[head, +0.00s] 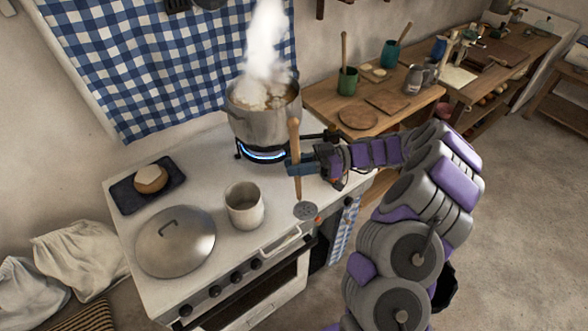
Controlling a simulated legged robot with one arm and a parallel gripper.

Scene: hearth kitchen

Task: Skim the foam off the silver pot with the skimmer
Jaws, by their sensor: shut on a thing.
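The silver pot (267,125) stands on a lit burner with a blue flame at the back right of the white stove. Pale foam (258,101) shows on the left of its brownish contents, and steam rises from it. My gripper (294,167) is shut on the wooden handle of the skimmer (306,210). The skimmer is upright, with its round perforated head down over the stove's front right edge. The gripper and handle are in front of the pot. I cannot tell whether the skimmer head touches the stove top.
A pale cup (244,206), a round metal lid (175,243) and a dark tray (128,196) with a round item are on the stove. Sacks (80,255) lie at left.

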